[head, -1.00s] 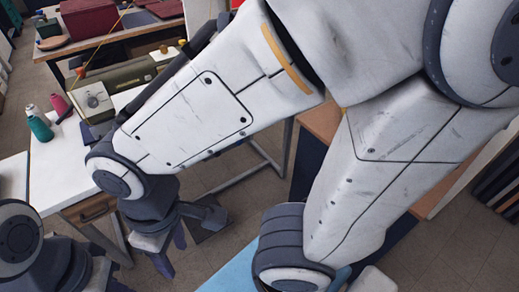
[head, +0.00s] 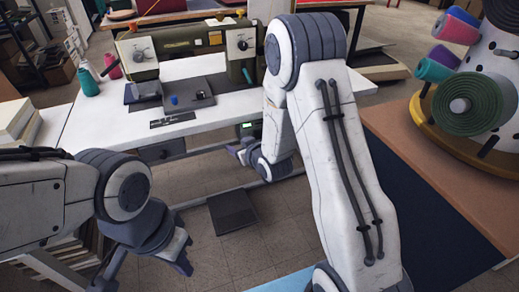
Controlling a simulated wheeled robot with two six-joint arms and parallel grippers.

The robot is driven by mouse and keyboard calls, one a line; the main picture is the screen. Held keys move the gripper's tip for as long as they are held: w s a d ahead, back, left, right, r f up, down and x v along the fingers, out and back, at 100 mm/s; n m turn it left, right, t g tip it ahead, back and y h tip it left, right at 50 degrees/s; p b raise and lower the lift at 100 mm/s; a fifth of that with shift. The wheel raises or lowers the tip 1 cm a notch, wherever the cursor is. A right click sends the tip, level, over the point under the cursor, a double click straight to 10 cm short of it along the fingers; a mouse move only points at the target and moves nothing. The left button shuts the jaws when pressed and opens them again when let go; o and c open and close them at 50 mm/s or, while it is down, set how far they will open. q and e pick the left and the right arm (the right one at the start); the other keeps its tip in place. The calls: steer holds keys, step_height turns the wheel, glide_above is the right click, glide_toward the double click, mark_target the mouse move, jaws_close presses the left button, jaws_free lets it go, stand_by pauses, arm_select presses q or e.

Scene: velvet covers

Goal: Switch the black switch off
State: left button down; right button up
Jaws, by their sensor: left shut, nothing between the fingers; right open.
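A green sewing machine (head: 180,45) stands at the back of a white table (head: 95,115). A small dark box with a green light (head: 246,127) sits under the table's front edge; I cannot tell for sure whether it is the black switch or how it is set. My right gripper (head: 238,152) is open and empty just below and beside this box; whether it touches is unclear. My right arm hides the table's right part. My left gripper (head: 150,270) is shut and empty, low at the left, well apart from the table.
Dark cloth pieces (head: 188,92) and a teal bottle (head: 88,82) lie or stand on the table. A dark pedal plate (head: 232,212) is on the floor below. At the right, a spool stand (head: 490,65) stands on a brown surface (head: 385,112). Tiled floor is open between.

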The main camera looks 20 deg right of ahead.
mark_target(258, 134)
steer(key=d+f+m+t+h+b, duration=0.25)
steer(key=d+f+t+b, duration=0.25)
steer(key=d+f, duration=0.45)
steer(key=shift+y, duration=0.35)
steer(key=w, duration=0.3)
steer(key=w+r, duration=0.1)
steer(key=w, duration=0.2)
steer(key=w+d, duration=0.1)
steer(key=w, duration=0.3)
steer(key=shift+r, duration=0.25)
arm_select(q)
step_height(258, 134, down, 7)
arm_select(e)
jaws_close()
arm_select(q)
steer(key=shift+f, duration=0.1)
arm_select(e)
steer(key=shift+s, duration=0.1)
